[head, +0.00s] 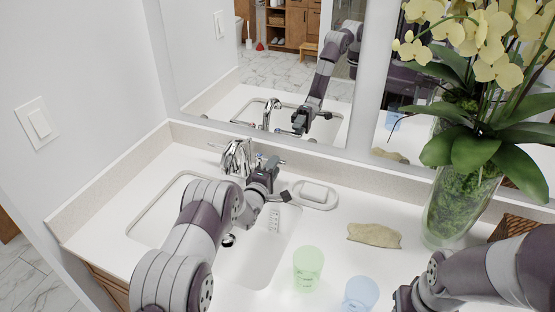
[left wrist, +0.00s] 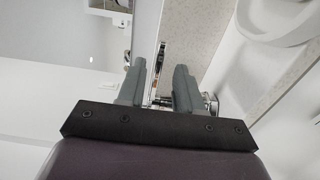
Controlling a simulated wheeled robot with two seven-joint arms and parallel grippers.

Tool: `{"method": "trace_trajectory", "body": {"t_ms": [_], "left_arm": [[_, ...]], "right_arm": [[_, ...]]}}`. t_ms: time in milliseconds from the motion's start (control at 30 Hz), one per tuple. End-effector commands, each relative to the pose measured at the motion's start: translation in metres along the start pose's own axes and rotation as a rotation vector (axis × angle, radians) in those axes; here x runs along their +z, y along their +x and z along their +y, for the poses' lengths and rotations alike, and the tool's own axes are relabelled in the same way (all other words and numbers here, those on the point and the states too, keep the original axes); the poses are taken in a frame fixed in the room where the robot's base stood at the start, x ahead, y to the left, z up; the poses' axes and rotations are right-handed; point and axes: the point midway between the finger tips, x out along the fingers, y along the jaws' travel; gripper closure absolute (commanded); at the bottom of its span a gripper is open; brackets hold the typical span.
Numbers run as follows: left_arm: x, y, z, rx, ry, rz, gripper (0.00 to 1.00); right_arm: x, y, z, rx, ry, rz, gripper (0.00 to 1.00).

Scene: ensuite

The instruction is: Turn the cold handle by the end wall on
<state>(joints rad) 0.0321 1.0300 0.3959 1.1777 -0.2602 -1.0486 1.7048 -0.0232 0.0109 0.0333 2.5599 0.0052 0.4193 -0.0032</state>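The chrome faucet (head: 238,157) stands at the back of the sink. A thin chrome lever (head: 216,146) shows on its left, toward the end wall; this looks like the cold handle. My left gripper (head: 270,164) is at the faucet's right side, with its fingers toward the back wall. In the left wrist view its fingers (left wrist: 159,85) are apart, with chrome parts (left wrist: 160,60) showing between and beyond them. I cannot tell whether they touch. My right gripper (head: 405,296) is at the lower right; its fingers are not clear.
A soap dish (head: 315,195) sits right of my left gripper. A beige cloth (head: 375,235), a green cup (head: 308,268), a blue cup (head: 360,294) and an orchid vase (head: 458,205) stand farther right. A mirror (head: 270,60) rises behind. The end wall (head: 85,95) bounds the left.

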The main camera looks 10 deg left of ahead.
Motion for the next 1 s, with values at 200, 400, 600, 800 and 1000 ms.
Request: {"method": "trace_trajectory", "body": {"t_ms": [200,400,600,800,1000], "left_arm": [[0.000,0.030,0.000,0.000,0.001,0.000,0.65],[0.000,0.036,0.000,-0.001,0.001,0.000,0.65],[0.000,0.036,0.000,-0.001,0.002,0.000,0.81],[0.000,0.036,0.000,-0.002,0.002,0.000,1.00],[-0.003,0.031,-0.003,0.005,0.005,-0.090,1.00]], "right_arm": [[0.000,-0.003,0.000,0.000,0.000,0.000,0.57],[0.000,-0.003,0.000,0.000,0.000,0.000,0.57],[0.000,-0.003,0.000,0.000,0.000,0.000,0.57],[0.000,-0.003,0.000,0.000,0.000,0.000,0.57],[0.001,0.011,0.000,0.000,0.000,0.000,0.57]]}}
